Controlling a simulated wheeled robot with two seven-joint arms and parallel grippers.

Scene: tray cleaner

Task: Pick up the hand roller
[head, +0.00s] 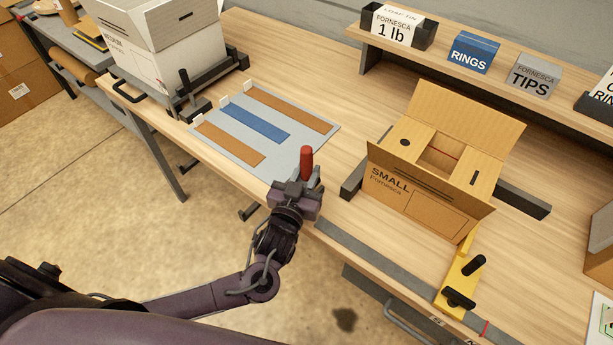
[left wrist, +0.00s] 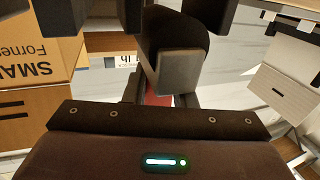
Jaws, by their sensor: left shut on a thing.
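The hand roller shows in the head view as an upright red handle (head: 306,163), standing up from my left gripper (head: 298,186). The gripper is shut on it near the front edge of the wooden bench, at the right end of the grey mat. The rest of the roller is hidden by the gripper. In the left wrist view a dark rounded part and a grey block sit between the fingers, with a bit of red (left wrist: 158,98) behind them. My right gripper is out of view.
The grey mat (head: 240,158) bears two brown strips and one blue strip. An open SMALL carton (head: 415,197) stands to the right, with a yellow tool (head: 459,275) with black knobs in front. A white carton (head: 155,55) stands at the back left. A shelf with labelled boxes runs behind.

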